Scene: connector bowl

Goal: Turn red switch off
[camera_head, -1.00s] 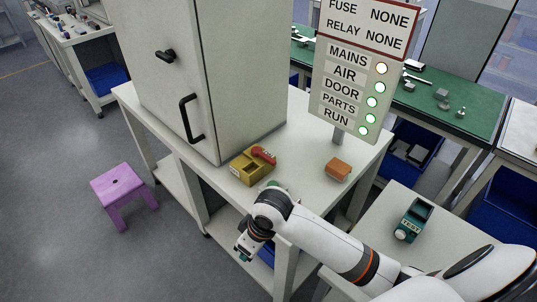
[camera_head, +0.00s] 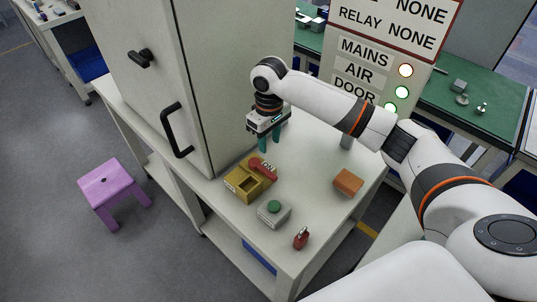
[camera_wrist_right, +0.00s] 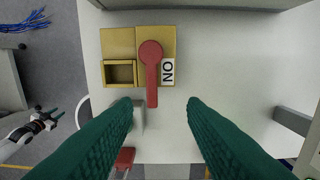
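The red switch is a red lever (camera_head: 262,169) on a yellow box (camera_head: 240,184). In the right wrist view the round-headed lever (camera_wrist_right: 151,72) lies along the box (camera_wrist_right: 118,42), beside a white label (camera_wrist_right: 168,71) reading ON, turned around. My right gripper (camera_head: 270,145) points down above and behind the box in the head view. In the wrist view its two teal fingers (camera_wrist_right: 163,108) are spread wide and empty, apart from the lever. A small gripper with teal fingers, seemingly my left (camera_wrist_right: 52,116), shows at the wrist view's left edge, too small to judge.
A grey box with a green button (camera_head: 274,208) and a small red item (camera_head: 301,238) sit near the table's front. An orange block (camera_head: 348,183) is to the right. A tall cabinet (camera_head: 200,80) stands close on the left, and a sign panel (camera_head: 385,50) behind.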

